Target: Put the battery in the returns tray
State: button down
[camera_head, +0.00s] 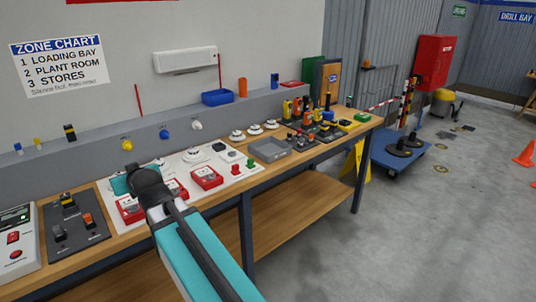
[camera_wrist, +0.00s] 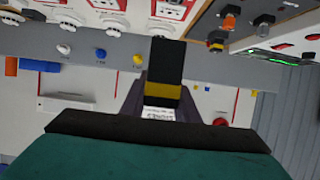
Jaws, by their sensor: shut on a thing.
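My gripper (camera_wrist: 162,98) is shut on a black block with a yellow band, which I take to be the battery (camera_wrist: 164,62), seen between the fingers in the wrist view. In the head view my gripper (camera_head: 122,183) is above the left part of the bench, over a white board, and my wrist hides the held battery. A shallow grey tray (camera_head: 268,150) lies on the bench to the right of that board, apart from my gripper. I cannot read a label on it, so I cannot tell if it is the returns tray.
The white board (camera_head: 232,176) carries red-and-white call points and round detectors. A dark panel (camera_head: 74,226) with battery-like blocks lies left. A blue bin (camera_head: 217,97) and an orange cylinder (camera_head: 243,87) stand on the back ledge. Several upright tools crowd the bench right of the grey tray.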

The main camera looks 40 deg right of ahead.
aim_at(270, 152)
jog(key=i, duration=1)
